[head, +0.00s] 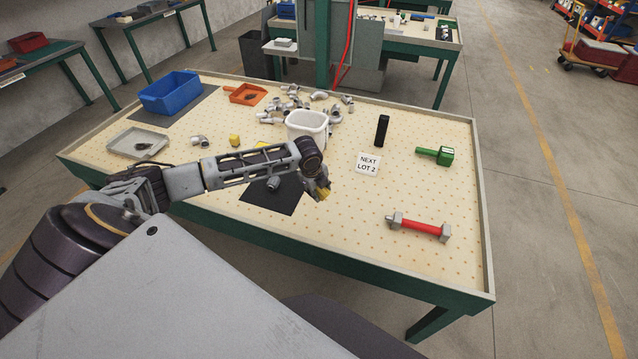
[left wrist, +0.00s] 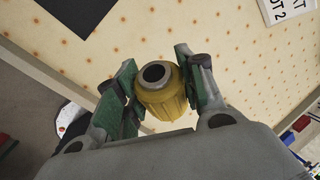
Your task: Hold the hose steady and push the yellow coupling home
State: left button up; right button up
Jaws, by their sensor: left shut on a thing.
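The yellow coupling (left wrist: 165,100) is a ribbed cylinder with a round dark opening in a grey end. In the left wrist view it sits between the two green-padded fingers of my left gripper (left wrist: 160,80), which is shut on it. In the head view my left gripper (head: 322,188) is above the table, just right of the black mat (head: 283,201), with a bit of yellow showing at the fingers. A small grey fitting (head: 273,183) is on the mat, partly beside my arm. I cannot make out a hose on the table. My right gripper is not in view.
A white bin (head: 307,124) and several grey pipe fittings stand behind my arm. A blue bin (head: 170,94), grey tray (head: 137,145) and yellow piece (head: 234,140) are left.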

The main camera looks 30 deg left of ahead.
pick_arm(q)
jog(key=shift+s+d+f+n, duration=0.2)
jog(key=shift+s+d+n, duration=0.2)
jog(key=shift+n, duration=0.3)
jog(key=shift+s+a+f+n+h, duration=0.1)
jog(key=shift+s+n+h, duration=0.25)
jog(key=shift+n, duration=0.45)
jog(key=shift+w+n+h, duration=0.15)
jog(key=shift+n+h, duration=0.3)
jog(key=shift+n, duration=0.05)
jog(key=shift+f, duration=0.4)
jog(key=shift+f+b, duration=1.7)
jog(key=shift+f, duration=1.9)
jog(key=shift+f+b, duration=0.4)
jog(key=shift+f, duration=0.5)
